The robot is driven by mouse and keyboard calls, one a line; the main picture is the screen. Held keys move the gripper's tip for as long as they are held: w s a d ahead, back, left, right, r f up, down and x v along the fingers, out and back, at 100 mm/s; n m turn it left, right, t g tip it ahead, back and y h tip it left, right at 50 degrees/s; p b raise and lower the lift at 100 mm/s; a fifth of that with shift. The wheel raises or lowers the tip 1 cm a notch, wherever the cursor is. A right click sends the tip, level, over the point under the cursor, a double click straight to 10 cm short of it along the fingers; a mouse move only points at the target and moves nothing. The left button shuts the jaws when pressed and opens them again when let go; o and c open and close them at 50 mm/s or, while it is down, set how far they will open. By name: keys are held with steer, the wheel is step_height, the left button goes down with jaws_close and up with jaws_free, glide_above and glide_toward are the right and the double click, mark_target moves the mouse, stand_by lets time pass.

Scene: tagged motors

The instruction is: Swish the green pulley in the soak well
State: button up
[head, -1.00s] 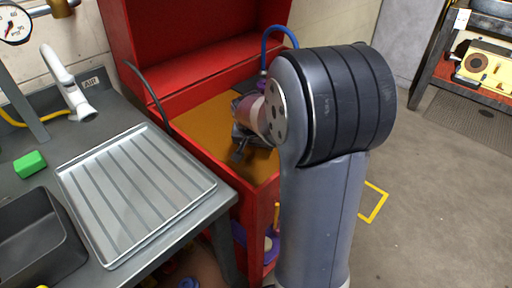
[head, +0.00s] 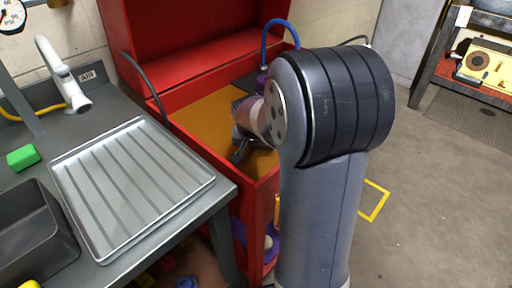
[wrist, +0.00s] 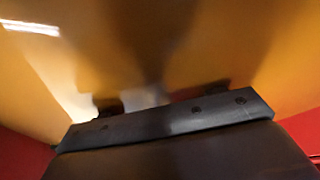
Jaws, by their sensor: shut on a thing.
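The soak well is a red tank (head: 225,166) filled with amber liquid (head: 203,112). My gripper (head: 239,154) is low inside it, partly hidden by my own arm. In the wrist view the dark gripper body (wrist: 165,122) lies across the lower half, with amber all around it. The fingertips are hidden behind the gripper body or under the liquid. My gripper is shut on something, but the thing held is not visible. No green pulley shows in either view.
A grey bench (head: 205,219) stands left of the well, with a ribbed metal tray (head: 130,180), a green block (head: 23,157) and a dark bin (head: 38,235). A blue hose (head: 279,25) arches at the well's back right. Open floor lies to the right.

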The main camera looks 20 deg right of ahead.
mark_target(256, 150)
steer(key=shift+r+p, duration=1.2)
steer(key=shift+r, duration=0.65)
steer(key=shift+f+b, duration=1.6)
steer(key=shift+f, duration=0.25)
step_height(256, 150, up, 21)
steer(key=p, duration=1.6)
steer(key=shift+r, duration=0.15)
